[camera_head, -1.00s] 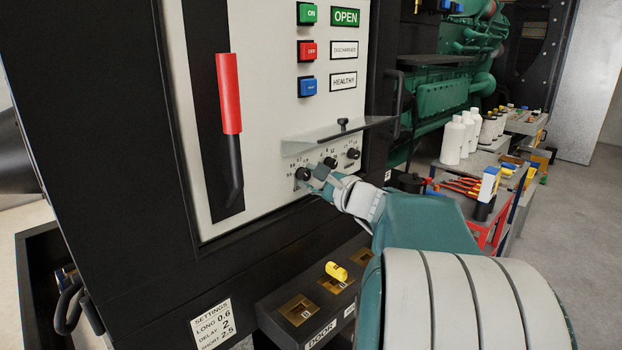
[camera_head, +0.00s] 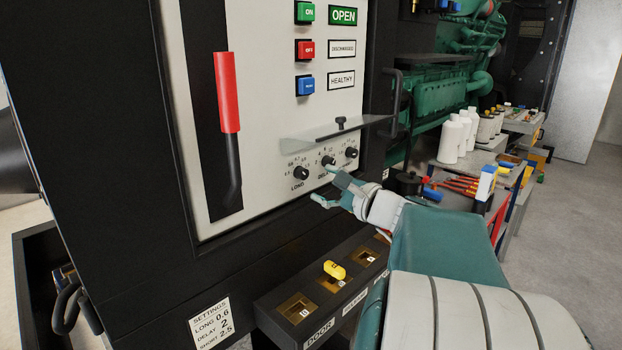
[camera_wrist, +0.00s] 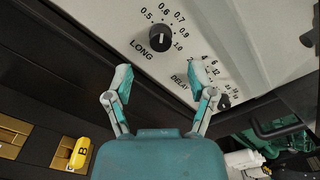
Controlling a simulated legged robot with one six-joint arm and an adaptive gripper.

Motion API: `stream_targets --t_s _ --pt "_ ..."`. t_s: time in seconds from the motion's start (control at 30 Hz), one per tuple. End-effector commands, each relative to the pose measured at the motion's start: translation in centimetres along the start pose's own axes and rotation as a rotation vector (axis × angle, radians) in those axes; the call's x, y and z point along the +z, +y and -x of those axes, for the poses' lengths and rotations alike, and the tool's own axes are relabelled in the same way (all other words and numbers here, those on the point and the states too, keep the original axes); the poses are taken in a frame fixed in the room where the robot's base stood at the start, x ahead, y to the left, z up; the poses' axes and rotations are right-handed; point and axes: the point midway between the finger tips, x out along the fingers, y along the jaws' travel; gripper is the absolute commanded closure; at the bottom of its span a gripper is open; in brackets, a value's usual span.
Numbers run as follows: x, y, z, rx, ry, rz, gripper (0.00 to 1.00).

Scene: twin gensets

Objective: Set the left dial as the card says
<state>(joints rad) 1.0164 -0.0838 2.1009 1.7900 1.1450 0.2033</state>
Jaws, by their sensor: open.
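The left dial (camera_head: 300,172) is a black round knob marked LONG on the pale panel. It shows close in the wrist view (camera_wrist: 160,37), with 0.5, 0.6, 0.7 and higher numbers around it; I cannot tell surely where its pointer stands. The settings card (camera_head: 210,323), low on the black cabinet, reads LONG 0.6, DELAY 2, SHORT 2.5. My gripper (camera_head: 322,184) is open and empty, below and right of the left dial and apart from it. In the wrist view its fingers (camera_wrist: 160,74) stand apart below the dial.
The DELAY dial (camera_head: 328,160) and the SHORT dial (camera_head: 351,152) sit right of the left dial. A clear raised cover (camera_head: 335,130) juts out above them. A red-handled lever (camera_head: 228,95) stands to the left. A ledge with a yellow key-like piece (camera_head: 334,270) lies below.

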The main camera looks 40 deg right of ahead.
Motion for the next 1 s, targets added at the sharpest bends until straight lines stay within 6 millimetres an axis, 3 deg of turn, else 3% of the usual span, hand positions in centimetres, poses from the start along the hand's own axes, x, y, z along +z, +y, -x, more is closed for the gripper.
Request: stream_targets --t_s 0.2,0.4,1.0 --pt "0.0 0.0 4.5 -0.003 0.003 0.000 0.29" --pt "0.0 0.1 6.6 0.000 0.001 0.001 0.29" --pt "0.0 0.1 6.9 0.003 -0.001 0.001 0.29"
